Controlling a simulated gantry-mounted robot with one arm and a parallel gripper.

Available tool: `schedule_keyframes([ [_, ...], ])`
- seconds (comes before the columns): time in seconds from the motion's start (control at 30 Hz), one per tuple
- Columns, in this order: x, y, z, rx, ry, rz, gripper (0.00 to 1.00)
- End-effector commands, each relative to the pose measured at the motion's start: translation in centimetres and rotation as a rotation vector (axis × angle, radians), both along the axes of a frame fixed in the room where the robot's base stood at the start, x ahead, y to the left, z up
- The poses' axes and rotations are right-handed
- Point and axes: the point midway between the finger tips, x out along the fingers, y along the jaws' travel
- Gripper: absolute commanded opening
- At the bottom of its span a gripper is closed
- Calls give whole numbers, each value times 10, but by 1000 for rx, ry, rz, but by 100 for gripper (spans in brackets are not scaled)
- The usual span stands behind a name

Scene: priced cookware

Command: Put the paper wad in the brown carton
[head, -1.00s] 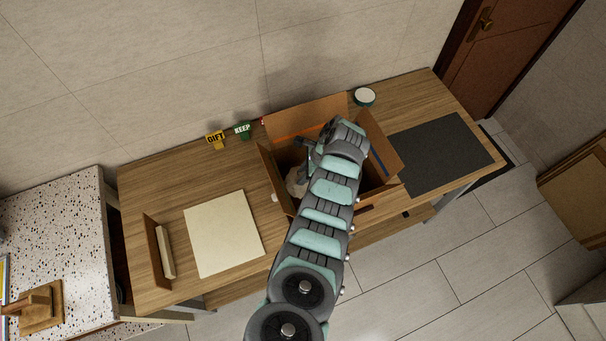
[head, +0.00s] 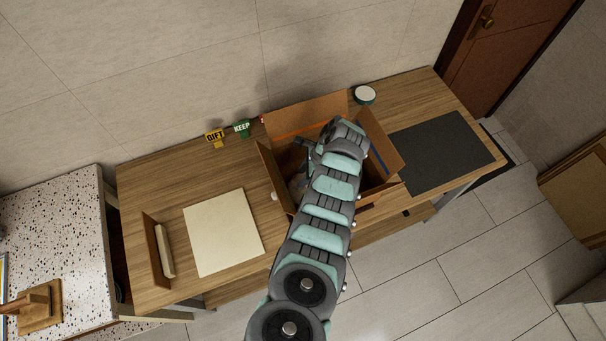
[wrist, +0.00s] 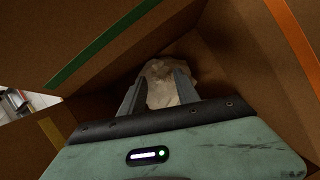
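The paper wad (wrist: 160,88) is a crumpled pale beige lump inside the brown carton. In the head view the wad (head: 296,187) is mostly hidden by my arm and the carton's shade. The brown carton (head: 300,110) stands on the wooden table with its flaps spread. My gripper (wrist: 160,74) points down into the carton with its two fingers apart. The wad shows between and behind the fingers, reaching past the right one, and looks to lie beyond the tips. Whether it touches the left finger is unclear. In the head view my arm hides the fingertips.
A dark grey mat (head: 440,153) lies right of the carton and a cream board (head: 223,232) left of it. GIFT (head: 215,138) and KEEP (head: 242,128) tags stand at the back edge. A round white-topped green object (head: 364,95) sits behind. The carton's walls and flaps closely surround my gripper.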

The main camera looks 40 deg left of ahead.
Motion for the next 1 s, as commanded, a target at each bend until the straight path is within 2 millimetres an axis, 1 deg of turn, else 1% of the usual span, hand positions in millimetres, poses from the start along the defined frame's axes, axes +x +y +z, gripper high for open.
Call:
schedule_keyframes([
  [0.07,0,0,0,0,0,0,44],
  [0.33,0,0,1,0,0,0,44],
  [0.43,0,0,8,1,-1,0,44],
  [0.5,1,1,16,2,-4,-1,44],
  [0.57,4,-1,19,3,-5,-1,44],
  [0.77,13,-10,47,3,-6,-3,44],
  [1.0,26,-23,92,4,-7,-2,44],
])
